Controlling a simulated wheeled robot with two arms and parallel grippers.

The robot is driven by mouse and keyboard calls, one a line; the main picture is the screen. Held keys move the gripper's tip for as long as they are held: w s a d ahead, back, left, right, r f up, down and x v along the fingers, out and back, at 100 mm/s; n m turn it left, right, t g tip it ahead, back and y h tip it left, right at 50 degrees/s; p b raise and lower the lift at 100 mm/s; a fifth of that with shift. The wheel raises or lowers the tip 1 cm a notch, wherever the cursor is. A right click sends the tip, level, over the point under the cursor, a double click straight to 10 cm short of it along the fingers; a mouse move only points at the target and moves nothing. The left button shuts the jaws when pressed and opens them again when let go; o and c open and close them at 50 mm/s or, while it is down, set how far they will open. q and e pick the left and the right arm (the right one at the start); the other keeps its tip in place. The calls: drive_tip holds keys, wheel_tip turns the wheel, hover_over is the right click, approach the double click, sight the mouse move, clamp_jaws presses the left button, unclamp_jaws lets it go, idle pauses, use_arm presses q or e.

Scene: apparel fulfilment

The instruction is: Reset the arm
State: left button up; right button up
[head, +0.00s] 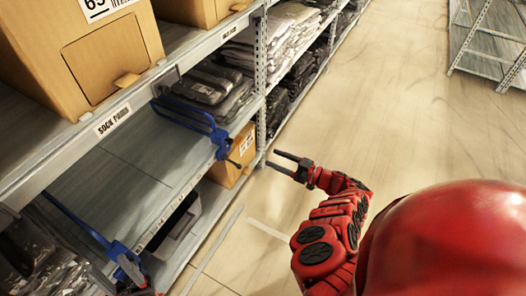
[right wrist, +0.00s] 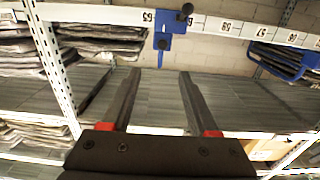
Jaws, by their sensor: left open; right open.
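My right gripper (head: 272,159) is open and empty in the head view, held over the aisle beside the shelf rack. Its red arm comes in from the lower right. In the right wrist view its two dark fingers (right wrist: 160,73) stand wide apart with nothing between them, facing a grey shelf board. My left gripper (head: 132,275) shows only in small part at the bottom left of the head view, near a blue shelf divider (head: 82,222). Most of it and its arm are out of frame.
The shelf rack (head: 113,121) fills the left, with cardboard boxes (head: 135,62) on top and folded bagged clothes (head: 210,85) below. Another blue divider (head: 195,117) sticks out near my right gripper. A carton (head: 232,158) sits low. The aisle floor (head: 370,95) is clear.

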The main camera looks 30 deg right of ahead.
drive_tip(key=shift+s+d, duration=0.35)
drive_tip(key=shift+s, duration=0.1)
